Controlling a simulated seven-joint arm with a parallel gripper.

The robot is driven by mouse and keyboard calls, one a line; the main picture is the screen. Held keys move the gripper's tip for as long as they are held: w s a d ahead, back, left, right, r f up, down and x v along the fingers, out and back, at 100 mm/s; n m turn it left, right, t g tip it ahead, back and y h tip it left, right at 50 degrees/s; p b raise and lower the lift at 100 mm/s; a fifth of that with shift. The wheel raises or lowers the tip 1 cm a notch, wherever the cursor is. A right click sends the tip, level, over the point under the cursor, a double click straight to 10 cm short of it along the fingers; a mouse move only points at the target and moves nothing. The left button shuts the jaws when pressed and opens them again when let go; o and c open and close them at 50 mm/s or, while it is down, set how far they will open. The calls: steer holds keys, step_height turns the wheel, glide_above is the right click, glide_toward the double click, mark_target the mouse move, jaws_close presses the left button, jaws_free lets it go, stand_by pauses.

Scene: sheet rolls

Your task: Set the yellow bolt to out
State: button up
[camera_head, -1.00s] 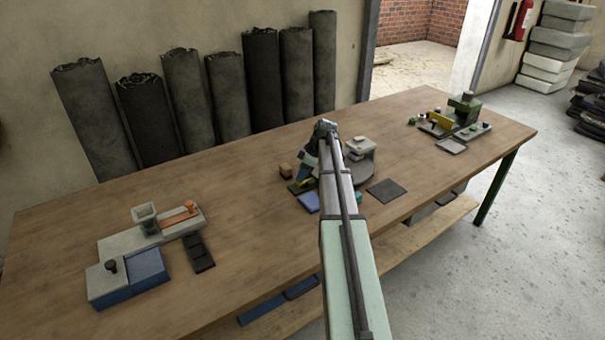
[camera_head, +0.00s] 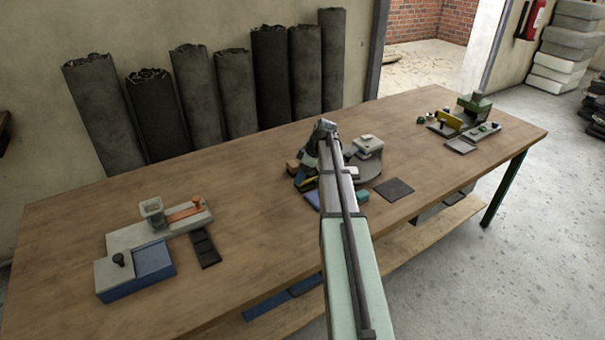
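Two yellow parts show, and I cannot tell for certain which is the bolt. A small yellow strip (camera_head: 312,181) lies low at the middle of the table, beside my arm and partly hidden by it. A larger yellow piece (camera_head: 450,119) stands on the grey and green fixture (camera_head: 473,106) at the far right of the table. My gripper (camera_head: 307,168) points down over the middle cluster, close to the small yellow strip. Its fingers are dark and too small to read, so I cannot see whether they are open or touching anything.
A grey and blue fixture with an orange slider (camera_head: 184,214) sits at the left. By my arm are a round grey base (camera_head: 368,170), a teal block (camera_head: 362,196) and a blue pad (camera_head: 312,198). A dark mat (camera_head: 394,189) lies right. Dark rolls (camera_head: 204,98) lean behind.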

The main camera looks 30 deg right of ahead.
steer(key=v, duration=1.3)
steer(key=shift+r, duration=0.4)
steer(key=shift+s, duration=0.15)
